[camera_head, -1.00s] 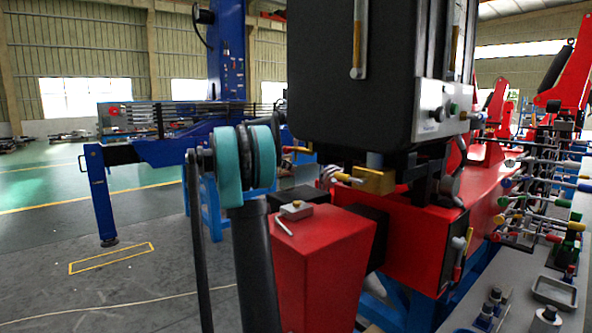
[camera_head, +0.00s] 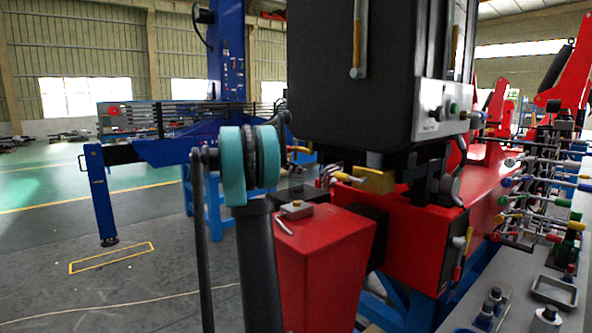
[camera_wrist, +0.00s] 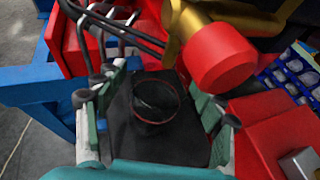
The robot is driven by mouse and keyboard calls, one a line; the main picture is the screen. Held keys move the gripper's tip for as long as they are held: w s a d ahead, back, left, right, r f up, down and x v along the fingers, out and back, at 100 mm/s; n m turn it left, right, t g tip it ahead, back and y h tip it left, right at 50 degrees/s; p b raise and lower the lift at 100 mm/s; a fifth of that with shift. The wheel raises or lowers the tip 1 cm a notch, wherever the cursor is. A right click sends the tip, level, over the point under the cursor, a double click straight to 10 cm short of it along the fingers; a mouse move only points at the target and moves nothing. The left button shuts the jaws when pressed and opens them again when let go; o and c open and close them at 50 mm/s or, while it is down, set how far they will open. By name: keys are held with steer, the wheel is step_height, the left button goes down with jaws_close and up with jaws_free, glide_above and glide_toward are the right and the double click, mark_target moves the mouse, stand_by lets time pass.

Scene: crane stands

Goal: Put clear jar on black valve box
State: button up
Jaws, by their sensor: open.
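In the wrist view, my gripper (camera_wrist: 160,122) is open, with one teal-padded finger on each side of the clear jar (camera_wrist: 156,101). The jar is see-through and dark-looking, with a reddish rim, seen from above. It stands on the flat top of the black valve box (camera_wrist: 130,145), and a gap shows between it and each finger.
A red cylinder (camera_wrist: 220,57) and a yellow fitting (camera_wrist: 186,28) stand close above the right finger. A red block (camera_head: 322,262) with a small grey piece (camera_head: 296,209) on top is nearby. A large black cabinet (camera_head: 360,75) hangs above. Levers crowd the right; open floor lies left.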

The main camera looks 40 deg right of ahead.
steer(key=shift+a+r, duration=0.15)
steer(key=v, duration=1.1)
steer(key=shift+a, duration=0.35)
steer(key=shift+r, duration=0.1)
steer(key=s+a+f+m+t+y, duration=0.2)
steer(key=s+a+f+m+y, duration=0.2)
steer(key=s+a+f, duration=0.6)
steer(key=s+a+f+m+t+y, duration=0.3)
steer(key=s+a+f, duration=0.8)
steer(key=f, duration=0.6)
steer(key=s+a+f+m+t+y, duration=0.3)
steer(key=s+a+f+m+y, duration=0.2)
steer(key=s+a+f, duration=0.5)
step_height(320, 180, down, 4)
steer(key=shift+s+a+f+m+y, duration=0.2)
steer(key=shift+s+a+m+y, duration=0.15)
steer(key=shift+a+m, duration=0.7)
steer(key=shift+w+d, duration=0.1)
steer(key=shift+d, duration=0.05)
steer(key=shift+c, duration=0.3)
